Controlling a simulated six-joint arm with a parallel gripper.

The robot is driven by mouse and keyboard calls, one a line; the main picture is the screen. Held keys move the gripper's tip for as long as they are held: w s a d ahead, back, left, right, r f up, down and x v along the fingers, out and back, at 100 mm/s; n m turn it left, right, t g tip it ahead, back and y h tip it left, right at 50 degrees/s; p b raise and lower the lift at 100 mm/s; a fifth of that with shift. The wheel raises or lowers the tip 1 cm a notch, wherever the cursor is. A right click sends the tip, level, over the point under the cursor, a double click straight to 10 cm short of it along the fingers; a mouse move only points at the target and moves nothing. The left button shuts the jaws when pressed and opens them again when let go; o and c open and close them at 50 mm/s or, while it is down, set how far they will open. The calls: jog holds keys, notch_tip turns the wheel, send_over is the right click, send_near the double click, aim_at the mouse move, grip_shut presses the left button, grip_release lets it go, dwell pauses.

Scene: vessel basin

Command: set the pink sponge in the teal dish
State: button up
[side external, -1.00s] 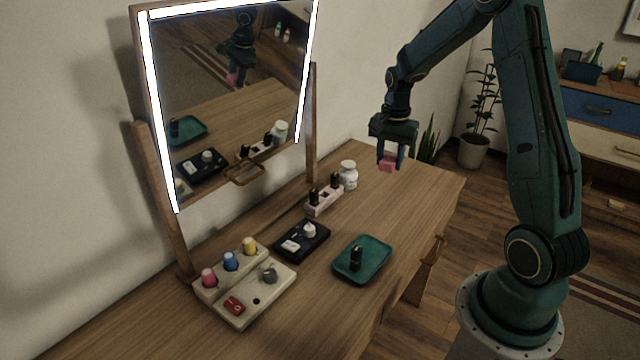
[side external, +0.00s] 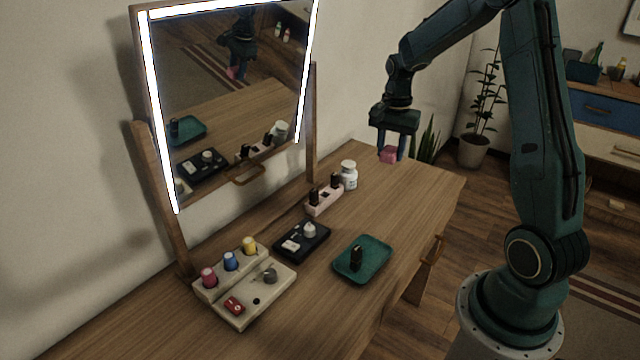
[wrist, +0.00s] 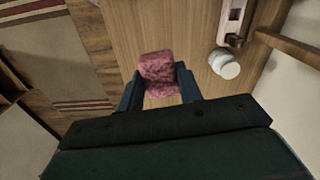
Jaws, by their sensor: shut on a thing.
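The pink sponge (side external: 389,155) is held between the fingers of my gripper (side external: 391,146), above the far right end of the wooden table. In the wrist view the sponge (wrist: 160,72) sits between the two blue fingertips, with the tabletop below it. The teal dish (side external: 345,270) lies on the table nearer the camera, left of and below my gripper. The dish is not in the wrist view.
A white jar (side external: 348,176) and a pink rack (side external: 324,199) with dark bottles stand near the mirror (side external: 235,90). A black tray (side external: 301,240) and a cream organizer (side external: 250,300) with coloured caps lie to the left. The table between dish and gripper is clear.

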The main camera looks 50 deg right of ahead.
jog(key=s+a+m, duration=0.2)
jog(key=s+a, duration=0.2)
jog(key=a, duration=0.9)
send_over(371, 252)
notch_tip(371, 252, down, 15)
jog(key=shift+f, duration=0.2)
jog(key=shift+f, duration=1.9)
jog(key=shift+f, duration=0.1)
jog(key=o, duration=1)
jog(key=shift+c, duration=0.2)
notch_tip(371, 252, up, 12)
